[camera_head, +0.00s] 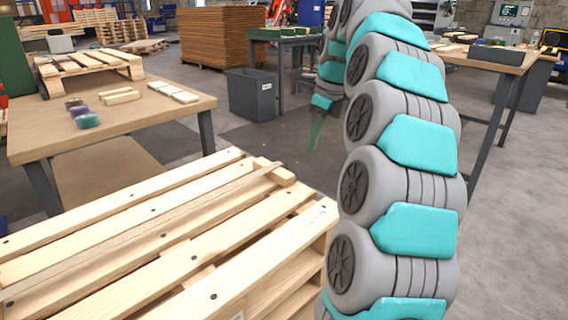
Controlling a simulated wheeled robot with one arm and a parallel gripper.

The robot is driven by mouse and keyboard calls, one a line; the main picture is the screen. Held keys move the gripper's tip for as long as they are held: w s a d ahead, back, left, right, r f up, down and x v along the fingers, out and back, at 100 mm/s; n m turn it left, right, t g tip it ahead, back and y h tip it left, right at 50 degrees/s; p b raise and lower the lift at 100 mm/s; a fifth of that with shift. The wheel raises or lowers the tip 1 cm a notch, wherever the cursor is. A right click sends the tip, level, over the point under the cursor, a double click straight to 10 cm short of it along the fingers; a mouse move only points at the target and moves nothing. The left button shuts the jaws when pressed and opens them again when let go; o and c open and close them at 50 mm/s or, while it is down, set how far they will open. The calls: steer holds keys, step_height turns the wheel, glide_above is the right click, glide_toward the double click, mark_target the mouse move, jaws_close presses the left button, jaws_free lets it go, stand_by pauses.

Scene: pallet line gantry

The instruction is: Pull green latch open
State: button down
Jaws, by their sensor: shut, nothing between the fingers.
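I cannot make out a green latch anywhere in the head view. My arm rises on the right and bends over at the top, hiding part of what lies behind it. Its end hangs down near the picture's middle, with my gripper (316,134) as a narrow green tip pointing downward. My gripper looks shut and empty, and seems clear of the pallet and the tables.
A wooden pallet (120,245) fills the lower left. A table (150,120) with small blocks and another pallet (90,65) stands behind it. A grey bin (251,95) stands behind at centre. Another table (510,62) is at upper right. Floor (510,240) at right is clear.

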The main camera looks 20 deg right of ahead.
steer(key=shift+w+d+m, duration=0.5)
steer(key=x, duration=1)
steer(key=shift+w+a, duration=0.5)
steer(key=shift+w, duration=0.35)
steer(key=shift+w+a, duration=0.5)
steer(key=shift+w, duration=0.35)
